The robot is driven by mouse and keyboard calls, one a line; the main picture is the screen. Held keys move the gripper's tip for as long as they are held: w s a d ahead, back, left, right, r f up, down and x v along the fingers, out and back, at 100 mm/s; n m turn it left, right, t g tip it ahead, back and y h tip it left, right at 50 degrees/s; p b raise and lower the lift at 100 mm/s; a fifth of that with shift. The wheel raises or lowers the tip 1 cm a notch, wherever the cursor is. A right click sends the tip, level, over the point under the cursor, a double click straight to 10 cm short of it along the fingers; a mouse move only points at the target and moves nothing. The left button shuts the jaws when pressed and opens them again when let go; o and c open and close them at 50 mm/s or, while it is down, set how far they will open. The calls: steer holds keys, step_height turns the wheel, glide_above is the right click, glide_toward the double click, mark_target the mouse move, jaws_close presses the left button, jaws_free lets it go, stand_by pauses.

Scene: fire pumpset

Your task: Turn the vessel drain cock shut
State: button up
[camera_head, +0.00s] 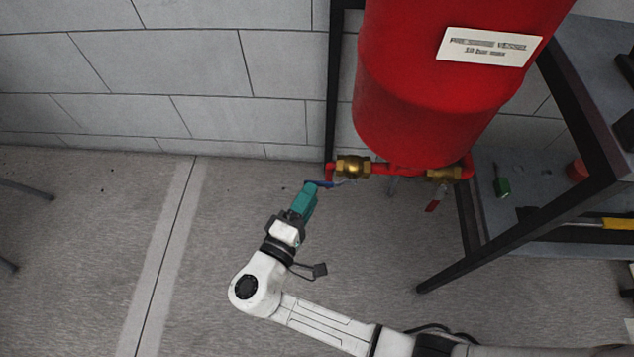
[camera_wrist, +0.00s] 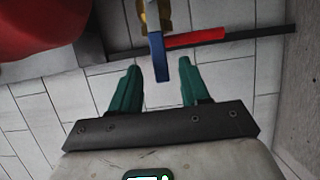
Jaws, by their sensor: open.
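A brass cock (camera_head: 353,167) sits on the red pipe under the red pressure vessel (camera_head: 430,90). Its blue lever (camera_head: 321,184) shows at its lower left. In the wrist view the blue lever (camera_wrist: 158,60) hangs from the brass body (camera_wrist: 153,14) and lies between my two green fingers, with a gap on each side. My gripper (camera_head: 309,190) is open at the lever; it also shows in the wrist view (camera_wrist: 159,68). A second brass cock (camera_head: 444,175) with a red lever (camera_head: 433,206) sits farther right. No label shows which one is the drain cock.
A dark frame post (camera_head: 332,80) stands behind the blue-levered cock. The block wall is behind. The floor at left is mostly clear.

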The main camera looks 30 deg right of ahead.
mark_target(318, 181)
steer(key=shift+b+x, duration=0.4)
steer(key=shift+x, duration=2)
jaws_close()
